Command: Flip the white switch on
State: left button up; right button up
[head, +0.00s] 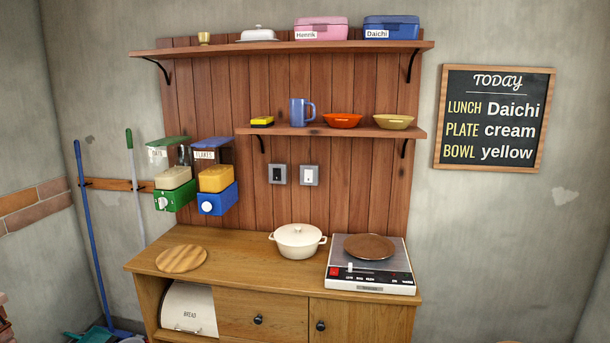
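Two switches are mounted side by side on the wooden plank panel, above the counter. The white switch (309,175) is the right one, with a white rocker in a grey frame. The left one is a dark switch (277,174) in a similar grey frame. The rocker positions are too small to tell. Neither of my grippers shows in the head view.
A wooden counter (231,265) stands below, holding a cream pot (298,240), a hot plate (371,275) and a round wooden board (181,259). A low shelf (350,132) juts out above the switches. Green and blue dispensers (217,199) hang to their left.

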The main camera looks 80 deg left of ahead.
aim_at(308, 173)
jog(key=k+j+u, duration=0.2)
jog(key=u, duration=0.2)
jog(key=k+j+u, duration=0.15)
jog(key=j+u, duration=0.25)
jog(key=u, duration=1.55)
jog(key=i+j+z, duration=0.15)
jog(key=i, duration=0.4)
jog(key=i+j+z, duration=0.1)
jog(key=i+j, duration=0.25)
jog(key=i, duration=0.2)
jog(key=i+j+z, duration=0.15)
jog(key=i+j, duration=0.2)
jog(key=i, duration=0.15)
